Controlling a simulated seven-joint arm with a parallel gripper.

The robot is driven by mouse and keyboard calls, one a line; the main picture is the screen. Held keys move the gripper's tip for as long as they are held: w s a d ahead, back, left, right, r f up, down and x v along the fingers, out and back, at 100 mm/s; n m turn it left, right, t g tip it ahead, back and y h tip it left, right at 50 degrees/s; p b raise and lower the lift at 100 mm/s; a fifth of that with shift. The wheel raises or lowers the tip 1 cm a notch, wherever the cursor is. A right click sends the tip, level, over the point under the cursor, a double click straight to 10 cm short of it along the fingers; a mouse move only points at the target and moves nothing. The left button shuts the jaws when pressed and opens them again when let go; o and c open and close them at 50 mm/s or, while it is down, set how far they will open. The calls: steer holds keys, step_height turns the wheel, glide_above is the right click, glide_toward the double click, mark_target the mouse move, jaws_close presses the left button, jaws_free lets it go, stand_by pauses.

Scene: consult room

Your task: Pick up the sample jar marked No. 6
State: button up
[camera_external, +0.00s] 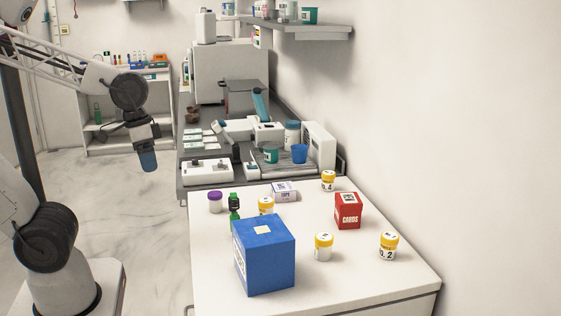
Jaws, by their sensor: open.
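Several white sample jars with yellow lids stand upright on the white counter (400,285). One jar (328,185) at the back reads 4, and another jar (388,252) at the right reads 2. The front middle jar (323,252) shows no number I can read. A further jar (266,209) is partly hidden behind the blue box, and its number cannot be read. I cannot tell which jar is No. 6. My gripper (149,164) is open, hanging in the air left of the counter, well apart from all the jars.
A large blue box (265,262) stands at the front left of the counter. A red cards box (347,215), a white tape box (284,196), a green item (234,207) and a purple-lidded jar (215,204) stand around. A grey bench (190,184) with equipment lies behind.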

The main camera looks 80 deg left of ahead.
steer(key=w+f+n+g+h, duration=0.2)
steer(key=w+f+n+h, duration=0.2)
steer(key=w+n, duration=0.3)
steer(key=n+t+h, duration=0.4)
steer(key=n+h, duration=0.3)
steer(key=n, duration=0.6)
glide_toward(266, 206)
steer(key=shift+s+d+f, duration=0.1)
steer(key=shift+d+f, duration=0.05)
steer(key=shift+f, duration=0.35)
steer(key=shift+d+f, duration=0.15)
steer(key=shift+f, duration=0.3)
steer(key=shift+w+a+f+n+t, duration=0.35)
steer(key=shift+w+a+n+t, duration=0.05)
steer(key=shift+a+t, duration=0.1)
steer(key=shift+d, duration=0.15)
steer(key=shift+x, duration=1.2)
steer(key=shift+d, duration=0.1)
steer(key=shift+x, duration=2.55)
